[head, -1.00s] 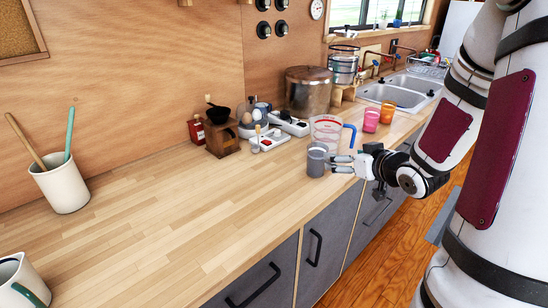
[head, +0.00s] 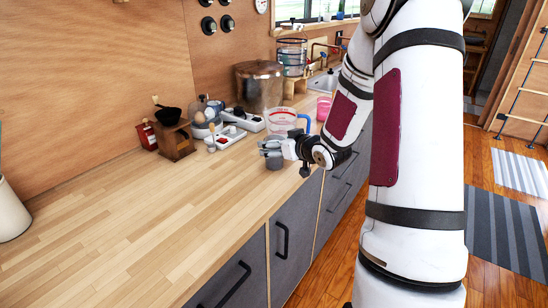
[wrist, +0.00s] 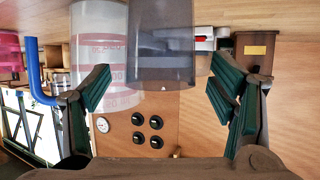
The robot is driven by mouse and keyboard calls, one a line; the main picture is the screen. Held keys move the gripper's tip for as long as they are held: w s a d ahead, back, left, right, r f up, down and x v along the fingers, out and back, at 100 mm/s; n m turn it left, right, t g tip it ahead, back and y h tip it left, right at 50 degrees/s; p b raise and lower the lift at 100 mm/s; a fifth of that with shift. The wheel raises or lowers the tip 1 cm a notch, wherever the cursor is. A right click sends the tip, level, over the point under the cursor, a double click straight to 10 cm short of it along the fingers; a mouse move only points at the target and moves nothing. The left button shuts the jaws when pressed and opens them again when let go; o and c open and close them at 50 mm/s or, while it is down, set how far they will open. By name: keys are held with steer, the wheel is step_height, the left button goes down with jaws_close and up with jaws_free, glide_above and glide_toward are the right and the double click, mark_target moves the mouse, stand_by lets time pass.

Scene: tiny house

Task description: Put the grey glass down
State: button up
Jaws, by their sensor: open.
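The grey glass (head: 275,161) stands upright on the wooden counter (head: 140,215), near its front edge. My gripper (head: 270,147) is at the height of the glass's top, and its fingers partly hide the glass in the head view. In the wrist view, which is upside down, the dark, see-through glass (wrist: 162,45) shows at the top between the spread fingers. My gripper (wrist: 158,88) is open there, with visible gaps between each finger and the glass.
A clear measuring jug (head: 281,120) with red marks and a blue handle stands just behind the glass. A pink cup (head: 324,107), a metal pot (head: 259,86) and a wooden grinder (head: 176,143) stand farther back.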

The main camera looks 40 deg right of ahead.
steer(key=shift+x, duration=1.1)
steer(key=c, duration=1.5)
